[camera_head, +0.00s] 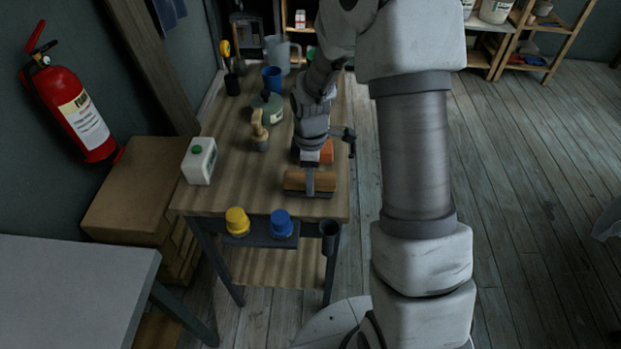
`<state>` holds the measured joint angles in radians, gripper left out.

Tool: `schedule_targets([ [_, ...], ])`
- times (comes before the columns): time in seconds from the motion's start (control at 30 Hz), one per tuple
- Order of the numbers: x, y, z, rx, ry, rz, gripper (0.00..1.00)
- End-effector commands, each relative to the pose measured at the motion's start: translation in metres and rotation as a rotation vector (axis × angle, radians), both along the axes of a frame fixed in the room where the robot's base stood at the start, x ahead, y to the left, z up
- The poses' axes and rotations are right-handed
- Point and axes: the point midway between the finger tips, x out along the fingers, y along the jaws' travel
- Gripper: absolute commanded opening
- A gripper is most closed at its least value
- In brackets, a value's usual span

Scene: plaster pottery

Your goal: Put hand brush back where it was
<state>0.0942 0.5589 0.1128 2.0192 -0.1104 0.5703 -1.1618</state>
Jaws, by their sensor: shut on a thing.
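The hand brush (295,181) has a wide wooden back and a dark lower edge. It is at the near right end of the wooden workbench (225,190). My gripper (310,186) reaches down from above with a grey finger across the middle of the brush and is shut on it. The far finger is hidden. I cannot tell whether the brush touches the bench top.
An orange thing (327,152) lies just behind the brush, partly covered by my arm. A wooden-handled tool (260,132), a white bottle (199,162), a green-grey container (269,108) and a blue cup (272,79) stand leftward. Yellow (237,221) and blue (281,223) pots sit on a front shelf.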

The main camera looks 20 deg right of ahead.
Motion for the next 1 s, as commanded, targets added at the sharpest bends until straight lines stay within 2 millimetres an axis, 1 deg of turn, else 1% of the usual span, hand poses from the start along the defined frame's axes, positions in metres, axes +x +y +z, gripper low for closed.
schedule_targets([
  [0.03, 0.0, 0.0, -0.005, 0.0, 0.0, 0.001, 0.07],
  [0.27, 0.0, 0.0, -0.005, -0.001, -0.002, 0.001, 0.07],
  [0.4, 0.0, 0.0, -0.009, -0.001, -0.002, 0.0, 0.07],
  [0.43, 0.0, 0.0, -0.008, -0.001, -0.002, 0.0, 0.65],
  [0.57, 0.0, 0.0, -0.008, 0.0, -0.001, 0.0, 0.88],
  [0.6, 0.0, 0.0, -0.008, 0.0, -0.001, 0.001, 0.89],
  [0.87, 0.0, 0.0, -0.007, 0.0, -0.001, 0.001, 0.89],
  [0.97, 0.001, 0.0, -0.001, 0.0, -0.002, 0.001, 0.89],
  [1.0, 0.001, 0.0, 0.004, 0.0, -0.004, 0.0, 0.89],
])
